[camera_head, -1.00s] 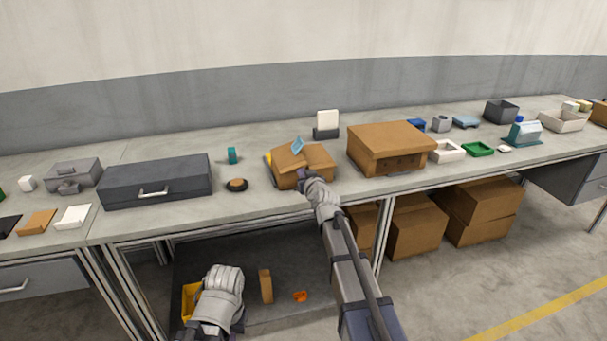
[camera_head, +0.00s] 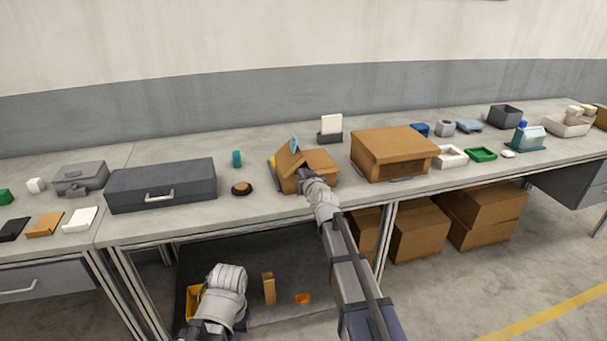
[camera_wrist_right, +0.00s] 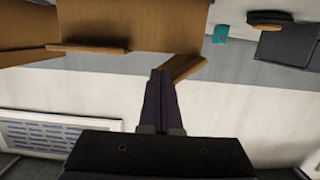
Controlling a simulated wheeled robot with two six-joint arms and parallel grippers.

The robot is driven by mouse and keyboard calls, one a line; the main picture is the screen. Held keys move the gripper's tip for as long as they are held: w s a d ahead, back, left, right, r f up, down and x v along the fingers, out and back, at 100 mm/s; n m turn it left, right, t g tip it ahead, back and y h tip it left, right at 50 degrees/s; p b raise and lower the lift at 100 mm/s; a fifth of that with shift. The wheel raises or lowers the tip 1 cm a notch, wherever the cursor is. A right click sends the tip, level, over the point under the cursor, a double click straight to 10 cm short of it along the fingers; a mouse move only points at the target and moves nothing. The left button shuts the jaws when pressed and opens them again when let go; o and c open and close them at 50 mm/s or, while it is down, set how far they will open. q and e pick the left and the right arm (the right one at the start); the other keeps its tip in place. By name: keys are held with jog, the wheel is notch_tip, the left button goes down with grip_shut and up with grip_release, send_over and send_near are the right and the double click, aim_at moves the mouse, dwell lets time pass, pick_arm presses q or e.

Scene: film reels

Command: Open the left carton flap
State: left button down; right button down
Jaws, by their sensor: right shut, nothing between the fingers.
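The small brown carton (camera_head: 322,164) stands on the bench. Its left flap (camera_head: 287,160) is raised and slanted, with a blue label or card (camera_head: 294,145) at its top edge. My right gripper (camera_head: 302,181) is at the front of the carton, near the flap's base. In the right wrist view, the gripper's fingers (camera_wrist_right: 160,76) are shut and empty. A tilted brown flap edge (camera_wrist_right: 186,68) is right beside the fingertips; contact is unclear. The carton (camera_wrist_right: 130,22) fills the upper part of that view. My left arm's wrist shows low in the head view, its fingers hidden.
A dark case (camera_head: 161,186) and a round dark-rimmed item (camera_head: 241,188) lie left of the carton. A white card in a dark holder (camera_head: 331,128) stands behind.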

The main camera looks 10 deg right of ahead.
jog(key=shift+a+r+p, duration=0.6)
jog(key=shift+a, duration=0.2)
jog(key=shift+a+r+p, duration=0.3)
jog(key=shift+a, duration=0.55)
